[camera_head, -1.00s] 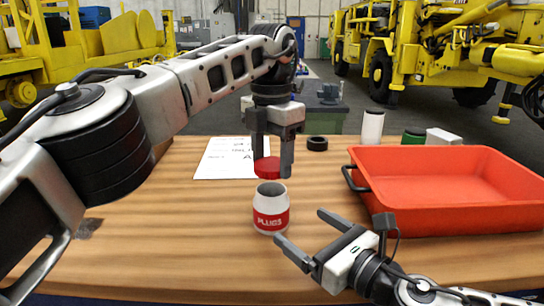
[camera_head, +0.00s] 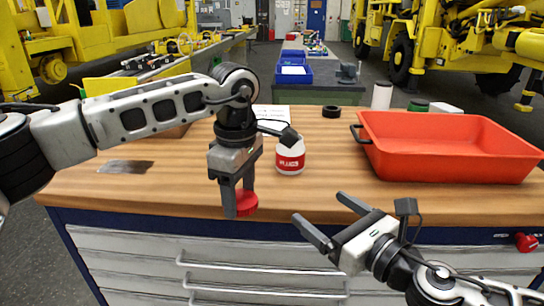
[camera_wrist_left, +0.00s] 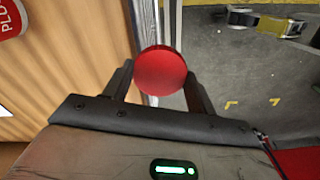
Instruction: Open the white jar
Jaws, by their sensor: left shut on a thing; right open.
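The white jar (camera_head: 290,156) with a red label stands upright on the wooden table. Its top is partly hidden behind a part of my left wrist. My left gripper (camera_head: 238,205) points down in front and to the left of the jar, at the table's front edge. It is shut on the red lid (camera_head: 246,204), which is apart from the jar. The red lid (camera_wrist_left: 161,70) also shows between the fingers in the left wrist view, with part of the jar (camera_wrist_left: 10,18) at the upper left. My right gripper (camera_head: 322,215) is open and empty at the front edge.
A large red tray (camera_head: 450,172) takes up the table's right side. A black ring (camera_head: 331,112), a white cylinder (camera_head: 382,96) and a green-topped thing (camera_head: 418,105) stand behind. A paper sheet lies behind the jar. A dark flat patch (camera_head: 125,167) lies at left.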

